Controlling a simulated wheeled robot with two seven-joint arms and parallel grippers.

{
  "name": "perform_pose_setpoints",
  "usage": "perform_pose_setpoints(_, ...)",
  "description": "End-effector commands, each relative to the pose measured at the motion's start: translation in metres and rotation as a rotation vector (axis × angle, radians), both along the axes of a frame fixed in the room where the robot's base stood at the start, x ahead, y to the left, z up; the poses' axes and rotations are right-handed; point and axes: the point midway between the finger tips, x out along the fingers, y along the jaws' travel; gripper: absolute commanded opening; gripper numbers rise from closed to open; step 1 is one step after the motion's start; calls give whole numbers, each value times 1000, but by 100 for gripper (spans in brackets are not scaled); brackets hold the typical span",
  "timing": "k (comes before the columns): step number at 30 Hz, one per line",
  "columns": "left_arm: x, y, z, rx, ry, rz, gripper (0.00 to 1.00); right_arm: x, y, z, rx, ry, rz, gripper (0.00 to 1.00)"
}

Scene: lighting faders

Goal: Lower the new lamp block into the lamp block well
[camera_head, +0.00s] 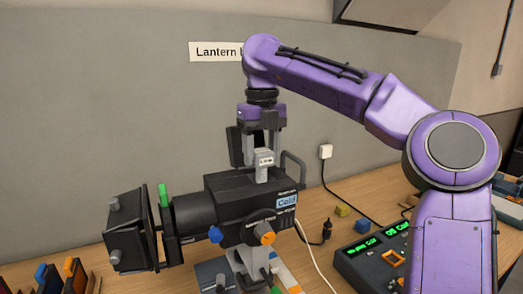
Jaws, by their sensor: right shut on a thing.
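The black lantern (225,198) stands on the bench, its barrel facing left and a label on its side reading "Cold". My right gripper (263,146) points straight down over the top of the lantern. It is shut on a pale grey lamp block (263,158) with a small white label. The block hangs upright. Its lower end meets the top of the housing in this view; I cannot tell whether it is inside the well or just above it. The well's opening is hidden. My left gripper is not in view.
A dark upright flap (235,146) stands behind the block, and a grey handle (296,168) rises to its right. A control desk (375,258) with green displays sits at the right.

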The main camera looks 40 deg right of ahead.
Motion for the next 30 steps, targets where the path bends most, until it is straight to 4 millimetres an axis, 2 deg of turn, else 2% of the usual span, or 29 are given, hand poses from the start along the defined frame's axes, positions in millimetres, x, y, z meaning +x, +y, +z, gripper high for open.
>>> perform_pose_setpoints(13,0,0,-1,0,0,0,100,0,0,-1,0,-1,0,29)
perform_pose_setpoints(30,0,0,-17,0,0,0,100,0,0,-22,1,-1,0,29)
